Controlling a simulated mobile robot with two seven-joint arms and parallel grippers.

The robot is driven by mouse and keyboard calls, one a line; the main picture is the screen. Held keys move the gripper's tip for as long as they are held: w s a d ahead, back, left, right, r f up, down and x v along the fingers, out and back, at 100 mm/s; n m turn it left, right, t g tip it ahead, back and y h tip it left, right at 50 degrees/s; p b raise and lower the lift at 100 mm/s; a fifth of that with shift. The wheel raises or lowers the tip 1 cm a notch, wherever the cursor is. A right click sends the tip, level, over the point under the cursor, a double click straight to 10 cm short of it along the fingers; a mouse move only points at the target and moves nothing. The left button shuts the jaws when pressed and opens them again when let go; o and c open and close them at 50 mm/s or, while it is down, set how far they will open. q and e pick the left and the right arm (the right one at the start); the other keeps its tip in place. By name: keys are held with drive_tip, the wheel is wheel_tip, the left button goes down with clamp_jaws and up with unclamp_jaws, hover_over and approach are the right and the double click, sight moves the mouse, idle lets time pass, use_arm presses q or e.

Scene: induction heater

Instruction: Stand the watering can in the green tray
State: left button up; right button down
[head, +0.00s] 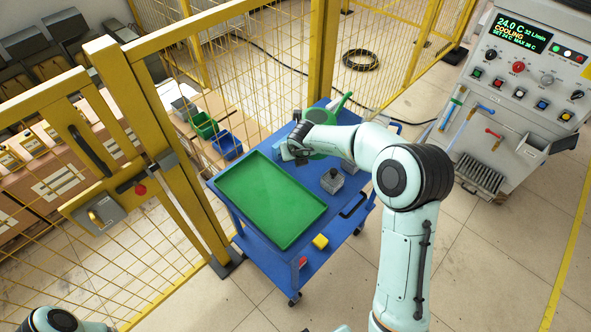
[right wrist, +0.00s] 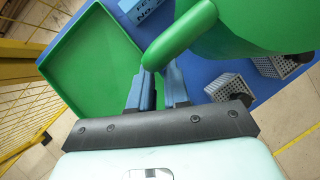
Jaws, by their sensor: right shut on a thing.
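The green watering can (head: 341,103) is at the back of the blue cart in the head view, partly hidden by my right arm. In the right wrist view, its rounded body (right wrist: 265,30) and curved handle (right wrist: 180,38) fill the upper right. My right gripper (right wrist: 157,82) is shut on the handle; it also shows in the head view (head: 290,150), near the tray's back right corner. The green tray (head: 270,200) lies flat and empty on the cart; it shows at upper left in the wrist view (right wrist: 90,60). I cannot tell whether the can touches the cart. My left gripper is out of view.
On the blue cart (head: 258,247), a small grey block (head: 332,181) stands right of the tray. Perforated metal blocks (right wrist: 228,86) lie below the can in the wrist view. A yellow fence (head: 165,150) runs along the left. A control cabinet (head: 525,75) stands at right.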

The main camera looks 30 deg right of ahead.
wheel_tip(320, 180, down, 6)
drive_tip(key=shift+w+f+b, duration=0.1)
drive_tip(key=shift+w+b, duration=0.05)
drive_tip(key=shift+b, duration=0.75)
use_arm(q)
drive_tip(key=shift+s+f, duration=0.3)
drive_tip(key=shift+f, duration=0.3)
drive_tip(key=shift+s+f, duration=0.3)
drive_tip(key=shift+f, duration=0.25)
use_arm(e)
drive_tip(key=c, duration=1.1)
unclamp_jaws()
drive_tip(key=shift+f, duration=0.15)
